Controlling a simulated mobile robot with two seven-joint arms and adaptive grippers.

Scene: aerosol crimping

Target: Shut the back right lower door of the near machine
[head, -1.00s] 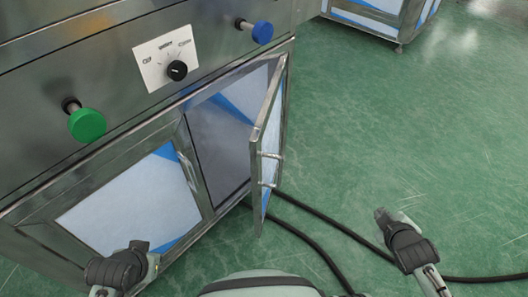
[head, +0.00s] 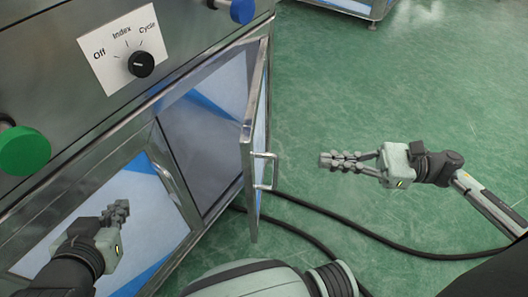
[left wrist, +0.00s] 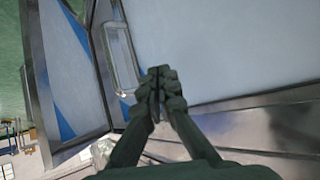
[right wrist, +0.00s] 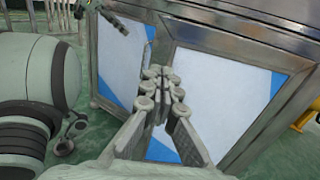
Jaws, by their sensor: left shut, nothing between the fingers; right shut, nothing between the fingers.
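The lower door (head: 257,130) of the near machine stands open in the head view, swung outward and seen nearly edge-on. Its bar handle (head: 266,170) is on the face turned to the right. Behind the door is the open compartment (head: 205,135). My right gripper (head: 328,161) is shut and empty, over the floor to the right of the handle and apart from it. It also shows in the right wrist view (right wrist: 158,75), with framed panels beyond it. My left gripper (head: 120,210) is shut and empty in front of the closed lower door (head: 140,225) at left.
The machine front carries a green button (head: 24,150), a selector knob (head: 141,64) and a blue button (head: 241,10). Black cables (head: 310,207) lie on the green floor beneath the open door. Another machine (head: 350,6) stands at the back.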

